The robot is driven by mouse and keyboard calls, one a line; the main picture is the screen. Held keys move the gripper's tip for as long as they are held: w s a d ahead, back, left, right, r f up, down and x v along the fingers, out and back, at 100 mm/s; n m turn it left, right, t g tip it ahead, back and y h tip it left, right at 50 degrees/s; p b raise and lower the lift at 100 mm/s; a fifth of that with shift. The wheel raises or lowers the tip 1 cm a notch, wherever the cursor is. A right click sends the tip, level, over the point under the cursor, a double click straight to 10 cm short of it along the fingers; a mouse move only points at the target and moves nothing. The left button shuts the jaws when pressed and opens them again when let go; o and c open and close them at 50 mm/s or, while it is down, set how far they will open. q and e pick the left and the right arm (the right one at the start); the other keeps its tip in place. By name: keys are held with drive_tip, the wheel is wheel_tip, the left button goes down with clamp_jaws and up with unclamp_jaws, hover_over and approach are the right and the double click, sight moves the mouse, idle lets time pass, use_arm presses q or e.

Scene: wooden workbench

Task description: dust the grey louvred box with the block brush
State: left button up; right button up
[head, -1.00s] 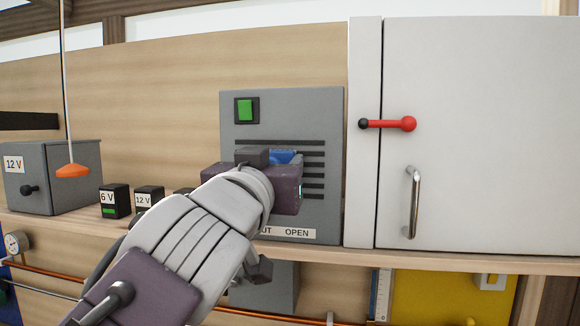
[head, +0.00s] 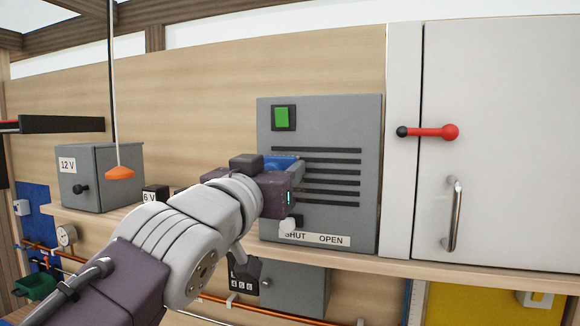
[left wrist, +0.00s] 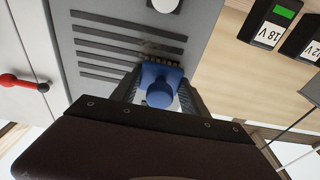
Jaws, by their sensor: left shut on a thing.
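The grey louvred box (head: 362,118) stands on the shelf, with dark horizontal slots, a green switch (head: 282,118) and a "SHUT OPEN" label (head: 318,239). My left gripper (head: 284,170) is in front of its left side and hides part of the slots. The left wrist view shows the gripper (left wrist: 157,88) shut on the blue block brush (left wrist: 160,93), whose bristles are at the slotted face of the louvred box (left wrist: 107,24). I cannot tell if they press on it. A brownish smudge shows on the face near the bristles. My right gripper is not in view.
A white cabinet (head: 500,120) with a red lever (head: 432,132) and a metal handle (head: 452,212) stands close on the right. A grey 12 V box (head: 112,165) and small batteries (head: 152,194) stand left. An orange pull (head: 120,173) hangs from a cord.

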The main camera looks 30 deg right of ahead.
use_arm(q)
drive_tip(key=b+v, duration=0.1)
drive_tip(key=v, duration=0.1)
drive_tip(key=b+v, duration=0.1)
drive_tip(key=v, duration=0.1)
drive_tip(key=b+v, duration=0.1)
drive_tip(key=shift+a+r, duration=0.25)
drive_tip(key=shift+a, duration=0.35)
drive_tip(key=b+v, duration=0.1)
drive_tip(key=v, duration=0.2)
drive_tip(key=shift+r+b, duration=0.15)
drive_tip(key=shift+b, duration=0.2)
drive_tip(key=shift+w, duration=0.1)
